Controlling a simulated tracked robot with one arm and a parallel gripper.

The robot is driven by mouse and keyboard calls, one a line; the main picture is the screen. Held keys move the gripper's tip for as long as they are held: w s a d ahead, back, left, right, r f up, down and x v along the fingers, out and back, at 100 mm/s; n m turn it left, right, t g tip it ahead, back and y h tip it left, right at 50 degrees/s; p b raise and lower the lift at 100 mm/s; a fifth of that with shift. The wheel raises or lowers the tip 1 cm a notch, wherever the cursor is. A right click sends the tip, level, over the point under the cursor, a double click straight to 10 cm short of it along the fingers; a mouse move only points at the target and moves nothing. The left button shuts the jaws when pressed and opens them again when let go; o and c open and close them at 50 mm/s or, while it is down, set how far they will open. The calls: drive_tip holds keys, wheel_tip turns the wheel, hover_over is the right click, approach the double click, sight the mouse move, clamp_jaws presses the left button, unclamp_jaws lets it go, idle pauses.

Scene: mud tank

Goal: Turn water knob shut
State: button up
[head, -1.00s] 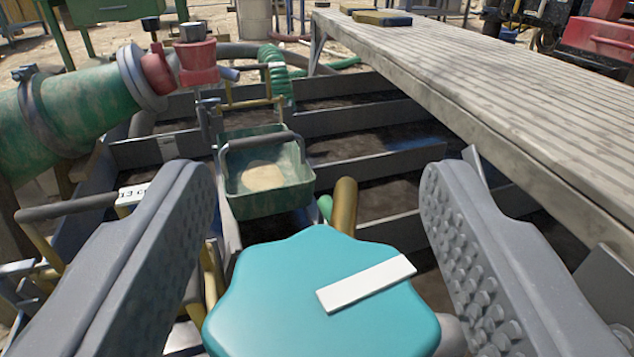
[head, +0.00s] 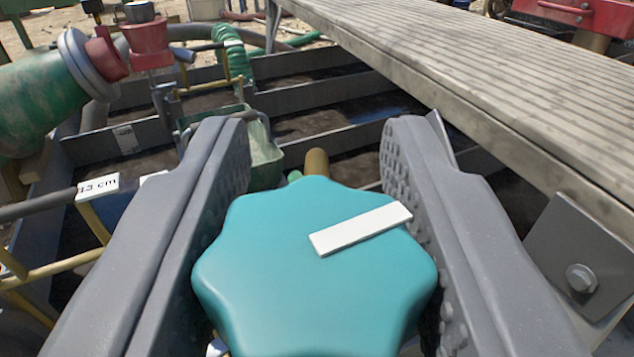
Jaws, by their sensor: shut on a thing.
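The water knob (head: 290,285) is a large teal, lobed knob with a white bar marker on its top. It fills the lower middle of the head view. The white bar slants up to the right. My gripper (head: 315,165) has its two grey studded fingers on either side of the knob, shut on it. The fingertips reach past the knob's far edge. The knob's underside and stem are hidden.
A grey slatted walkway (head: 490,100) runs along the right, with a bolted plate (head: 580,255) below it. Behind the knob lie tank channels and a green bin (head: 265,155), partly hidden by my left finger. A green pipe (head: 40,105) with a red valve (head: 147,42) stands at left.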

drive_tip(key=shift+a+r, duration=0.1)
drive_tip(key=o, duration=1)
drive_tip(key=shift+c, duration=0.2)
drive_tip(key=s+d+p, duration=0.1)
drive_tip(key=s, duration=1.2)
drive_tip(key=shift+s+d, duration=0.15)
drive_tip(key=shift+s, duration=0.25)
